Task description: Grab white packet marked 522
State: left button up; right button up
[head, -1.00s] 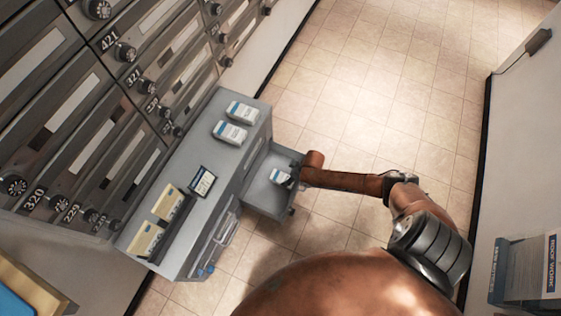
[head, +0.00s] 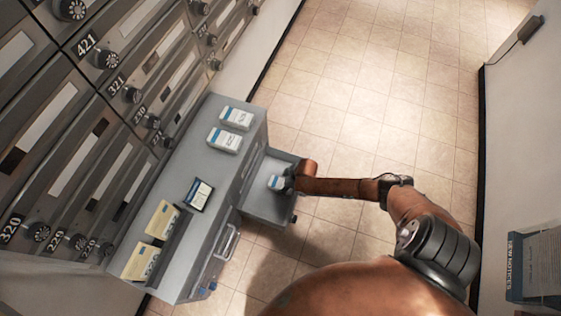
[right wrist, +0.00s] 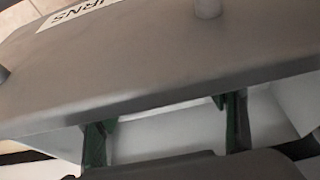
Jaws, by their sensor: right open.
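A white packet with a blue marking (head: 277,183) lies in the pulled-out grey drawer (head: 262,208). Two more white packets with blue markings lie on the cabinet top, one toward the back (head: 237,117) and one in front of it (head: 225,139). The numbers on all three are too small to read. My right gripper (head: 289,183) is at the drawer, close beside the packet's right side. In the right wrist view its two dark green fingers (right wrist: 167,132) are apart, with a pale surface between them that I cannot identify. My left gripper is out of view.
The grey cabinet (head: 196,235) stands against the numbered mailboxes (head: 60,120). A dark card (head: 198,195) and yellow envelopes (head: 162,221) are on its top. A grey panel with lettering ending "URNS" (right wrist: 160,65) fills the upper right wrist view. Tiled floor (head: 370,110) is clear.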

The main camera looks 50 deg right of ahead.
jog(key=c, duration=1.3)
jog(key=shift+c, duration=0.2)
jog(key=shift+r, duration=0.15)
